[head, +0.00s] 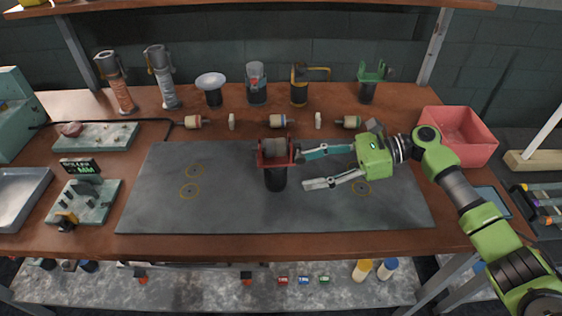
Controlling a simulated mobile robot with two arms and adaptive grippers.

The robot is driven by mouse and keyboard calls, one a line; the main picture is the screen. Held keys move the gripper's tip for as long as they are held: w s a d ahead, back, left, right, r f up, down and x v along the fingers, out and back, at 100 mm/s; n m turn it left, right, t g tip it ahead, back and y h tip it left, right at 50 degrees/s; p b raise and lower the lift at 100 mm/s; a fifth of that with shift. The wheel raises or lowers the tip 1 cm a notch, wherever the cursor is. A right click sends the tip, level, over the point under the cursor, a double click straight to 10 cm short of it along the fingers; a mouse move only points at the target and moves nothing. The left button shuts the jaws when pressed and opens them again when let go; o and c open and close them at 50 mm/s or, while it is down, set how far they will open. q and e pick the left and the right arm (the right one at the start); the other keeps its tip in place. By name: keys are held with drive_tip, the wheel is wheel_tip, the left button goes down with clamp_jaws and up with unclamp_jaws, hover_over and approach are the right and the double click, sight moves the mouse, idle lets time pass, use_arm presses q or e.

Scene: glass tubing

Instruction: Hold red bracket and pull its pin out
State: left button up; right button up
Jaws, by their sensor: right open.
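The red bracket (263,159) stands on top of a black cylindrical base (275,180) in the middle of the grey mat (230,212). A greyish cylinder lies across the top of the bracket; I cannot make out the pin clearly. My right gripper (308,170) is open just to the right of the bracket, its fingers pointing left. Its upper fingertip is close to the bracket's right side, and I cannot tell whether it touches. The lower finger is to the right of the black base. My left gripper is not in view.
Several stands line the back of the table, including one with a green bracket (373,74). Small cylindrical parts lie in a row behind the mat. A red bin (462,143) is at the right. Fixture boards and a metal tray (22,193) are at the left. The mat's left half is clear.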

sight(286, 174)
drive_tip(key=b+x, duration=0.1)
drive_tip(key=x, duration=0.2)
drive_tip(key=shift+d+f, duration=0.1)
drive_tip(key=shift+f, duration=0.05)
drive_tip(key=x, duration=0.1)
drive_tip(key=p+x, duration=0.1)
drive_tip(key=x, duration=0.1)
drive_tip(key=shift+r+p, duration=0.25)
drive_tip(key=shift+p, duration=0.05)
drive_tip(key=shift+a+f, duration=0.15)
drive_tip(key=shift+a, duration=0.25)
drive_tip(key=shift+a+f, duration=0.2)
drive_tip(key=shift+a, duration=0.15)
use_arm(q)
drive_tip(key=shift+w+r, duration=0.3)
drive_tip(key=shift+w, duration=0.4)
